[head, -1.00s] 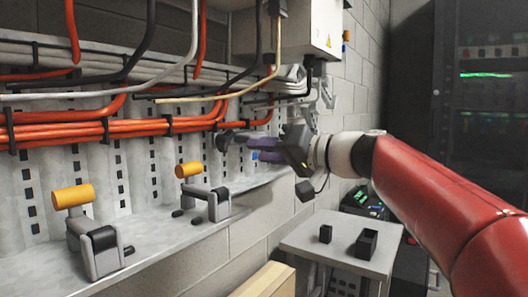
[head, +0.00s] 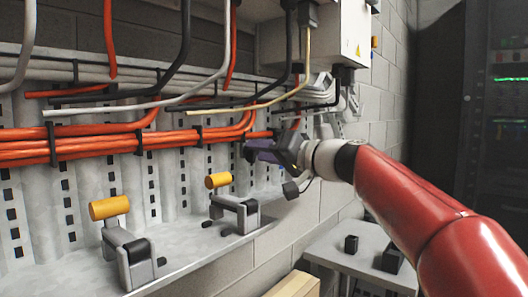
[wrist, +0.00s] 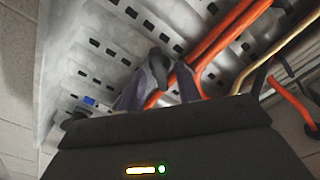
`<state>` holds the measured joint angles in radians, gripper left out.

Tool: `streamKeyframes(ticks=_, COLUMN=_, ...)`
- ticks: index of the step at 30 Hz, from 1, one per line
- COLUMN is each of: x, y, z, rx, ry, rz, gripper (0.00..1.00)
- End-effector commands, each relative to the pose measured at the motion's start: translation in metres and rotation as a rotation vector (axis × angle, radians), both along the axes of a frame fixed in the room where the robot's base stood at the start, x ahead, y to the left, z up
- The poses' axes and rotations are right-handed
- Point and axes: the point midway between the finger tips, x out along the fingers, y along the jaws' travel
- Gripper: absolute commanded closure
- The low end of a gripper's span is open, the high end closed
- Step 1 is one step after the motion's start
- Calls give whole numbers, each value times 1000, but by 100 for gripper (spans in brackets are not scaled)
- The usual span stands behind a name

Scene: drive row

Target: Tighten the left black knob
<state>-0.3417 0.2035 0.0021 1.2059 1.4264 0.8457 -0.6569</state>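A black knob (head: 249,153) is on the perforated metal panel, just left of my fingertips in the head view, largely hidden by them. My gripper (head: 264,150) has purple-grey fingers and reaches left to the panel. In the wrist view, my two fingers (wrist: 162,92) stand apart, with the dark rounded knob (wrist: 158,65) showing at the gap between their tips. I cannot tell whether they touch it. I cannot clearly make out a second black knob.
Orange cables (head: 100,147) run along the panel close to my fingers, with black and white cables above. A grey cart (head: 335,258) holds two black blocks.

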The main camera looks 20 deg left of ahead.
Motion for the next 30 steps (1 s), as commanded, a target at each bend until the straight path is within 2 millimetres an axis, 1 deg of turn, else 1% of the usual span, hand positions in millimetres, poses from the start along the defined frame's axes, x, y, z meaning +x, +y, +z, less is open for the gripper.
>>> streamKeyframes(ticks=1, x=0, y=0, z=0, rx=0, ry=0, rz=0, gripper=70)
streamKeyframes(ticks=6, x=0, y=0, z=0, rx=0, ry=0, rz=0, gripper=93)
streamKeyframes(ticks=8, x=0, y=0, z=0, rx=-1, ry=0, rz=1, gripper=100)
streamKeyframes(ticks=15, x=0, y=0, z=0, rx=2, ry=6, rz=0, gripper=100)
streamKeyframes(ticks=20, x=0, y=-1, z=0, rx=16, ry=40, rz=-1, gripper=100)
streamKeyframes(ticks=26, x=0, y=-1, z=0, rx=58, ry=143, rz=-1, gripper=100)
streamKeyframes(ticks=30, x=0, y=-1, z=0, rx=103, ry=250, rz=-1, gripper=100)
